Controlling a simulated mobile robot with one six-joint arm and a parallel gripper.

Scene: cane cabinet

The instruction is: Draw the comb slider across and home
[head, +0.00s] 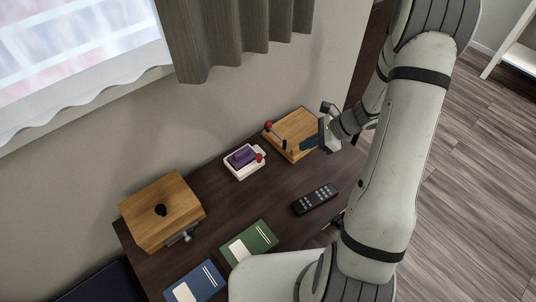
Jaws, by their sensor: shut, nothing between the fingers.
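A wooden block (297,127) sits at the far right end of the dark table. It carries a red-knobbed lever (269,126), dark fittings and a dark blue piece (309,143) on its right side. I cannot make out comb teeth, so I cannot tell for sure which part is the comb slider. My gripper (325,137) is at the right edge of this block, close to the blue piece. It is shut and holds nothing. I cannot tell whether it touches the block, and my arm covers the area to its right.
A white tray (232,174) with a purple block (243,156) and red knob stands left of the wooden block. A remote (314,199) lies in front. A wooden box (180,220) with a black knob, a green book (262,236) and a blue book (208,274) are farther left.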

